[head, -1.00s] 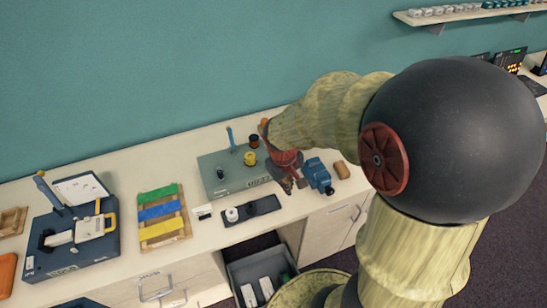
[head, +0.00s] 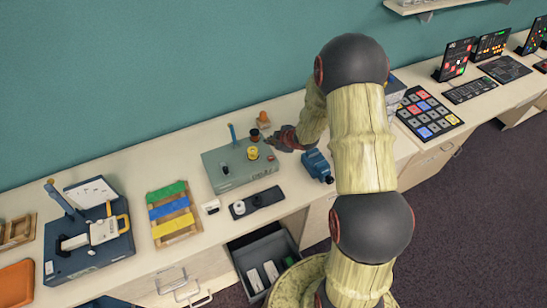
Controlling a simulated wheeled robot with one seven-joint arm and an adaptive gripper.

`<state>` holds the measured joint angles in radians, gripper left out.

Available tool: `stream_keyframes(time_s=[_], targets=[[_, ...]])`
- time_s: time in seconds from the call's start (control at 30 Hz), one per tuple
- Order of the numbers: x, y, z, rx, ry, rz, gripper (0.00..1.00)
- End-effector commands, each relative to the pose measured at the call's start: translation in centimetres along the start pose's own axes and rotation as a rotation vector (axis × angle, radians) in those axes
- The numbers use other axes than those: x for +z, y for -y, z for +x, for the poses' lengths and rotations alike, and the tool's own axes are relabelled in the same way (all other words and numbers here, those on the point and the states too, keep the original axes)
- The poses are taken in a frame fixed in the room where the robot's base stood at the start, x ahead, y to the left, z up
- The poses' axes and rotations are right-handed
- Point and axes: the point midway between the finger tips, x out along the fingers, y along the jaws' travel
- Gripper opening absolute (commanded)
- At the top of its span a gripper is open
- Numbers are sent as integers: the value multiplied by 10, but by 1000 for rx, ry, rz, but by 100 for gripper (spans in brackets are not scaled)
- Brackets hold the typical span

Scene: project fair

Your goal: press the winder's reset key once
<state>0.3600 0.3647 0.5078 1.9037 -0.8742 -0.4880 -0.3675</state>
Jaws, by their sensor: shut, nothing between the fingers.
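A grey-green box (head: 238,178), possibly the winder, sits on the bench with dark lettering on its front that I cannot read. On or beside its top show an upright blue lever (head: 232,134), a yellow round part (head: 253,153), a dark round part (head: 254,136) and a small black part (head: 224,169). I cannot tell which is the reset key. My gripper (head: 272,143), dark and red, is shut and empty at the box's right rear side, close to the yellow and dark parts. Whether it touches anything cannot be told.
A blue vise-like block (head: 318,166) stands right of the box, below my gripper. A black holder (head: 257,201) lies in front. A blue machine (head: 90,258) and a wooden rack (head: 176,232) stand left. An open drawer (head: 238,254) juts out below the bench.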

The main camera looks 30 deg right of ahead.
Motion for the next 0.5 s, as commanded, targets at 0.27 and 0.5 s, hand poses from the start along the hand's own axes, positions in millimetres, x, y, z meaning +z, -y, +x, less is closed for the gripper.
stream_keyframes(time_s=[0.27, 0.5], targets=[[-8, -3, 0, 12, -31, -27, 0], [-8, -3, 0, 12, -30, -26, 0]])
